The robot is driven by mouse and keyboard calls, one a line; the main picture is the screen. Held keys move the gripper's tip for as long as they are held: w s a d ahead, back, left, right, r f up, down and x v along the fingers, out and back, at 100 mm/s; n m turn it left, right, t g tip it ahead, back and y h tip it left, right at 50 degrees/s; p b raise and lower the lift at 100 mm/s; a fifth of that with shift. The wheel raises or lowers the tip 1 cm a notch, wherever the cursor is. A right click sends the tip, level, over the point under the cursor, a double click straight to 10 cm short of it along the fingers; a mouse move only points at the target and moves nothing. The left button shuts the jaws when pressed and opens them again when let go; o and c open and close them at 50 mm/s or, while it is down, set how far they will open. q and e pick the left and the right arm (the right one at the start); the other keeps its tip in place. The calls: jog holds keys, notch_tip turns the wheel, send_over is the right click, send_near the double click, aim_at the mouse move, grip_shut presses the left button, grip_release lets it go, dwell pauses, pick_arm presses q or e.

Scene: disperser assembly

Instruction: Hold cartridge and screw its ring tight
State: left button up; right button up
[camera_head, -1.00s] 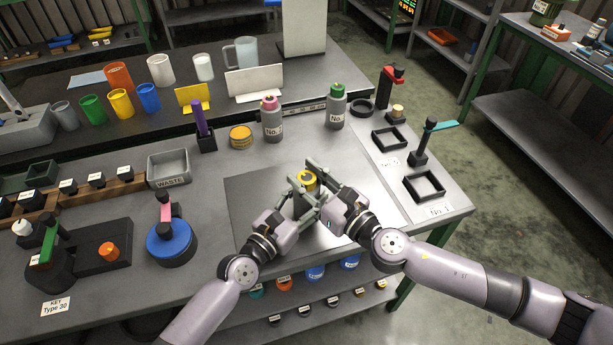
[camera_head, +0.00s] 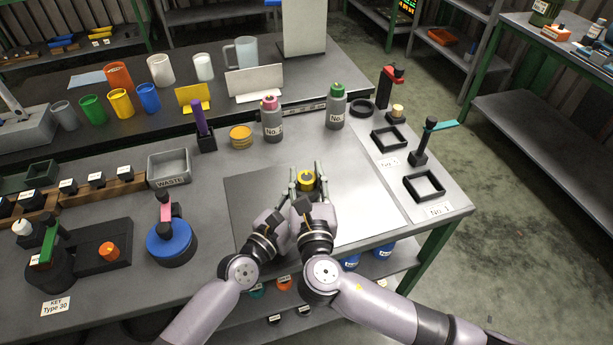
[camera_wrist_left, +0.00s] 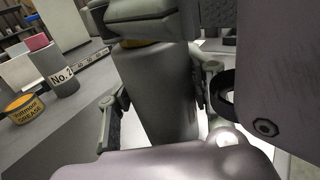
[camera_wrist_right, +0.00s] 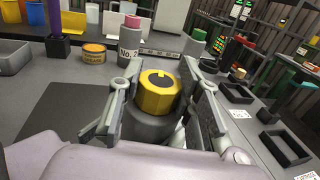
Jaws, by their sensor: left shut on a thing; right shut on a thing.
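The cartridge is a grey cylinder with a yellow ring around its top and a dark centre. Its yellow ring (camera_head: 306,180) shows between my grippers in the head view, and the ring also shows in the right wrist view (camera_wrist_right: 159,92). The grey cartridge body (camera_wrist_left: 160,95) stands upright in the left wrist view. My left gripper (camera_wrist_left: 155,108) is shut on the cartridge body, below the ring. My right gripper (camera_wrist_right: 158,98) is shut on the yellow ring, with one finger on each side. In the head view the wrists hide most of the body.
A grey mat lies beneath. Grey bottles with a pink cap (camera_head: 271,120) and a green cap (camera_head: 336,108) and a yellow grease tin (camera_head: 241,137) stand behind. Black square frames (camera_head: 424,186) lie to the right. A blue round device (camera_head: 170,243) stands left.

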jog(key=shift+w, duration=0.1)
dwell(0.3)
jog(key=o, duration=1.2)
jog(key=s, duration=0.4)
jog(key=s+d, duration=0.1)
jog(key=s, duration=0.7)
jog(key=shift+s+d, duration=0.1)
jog(key=shift+d, duration=0.05)
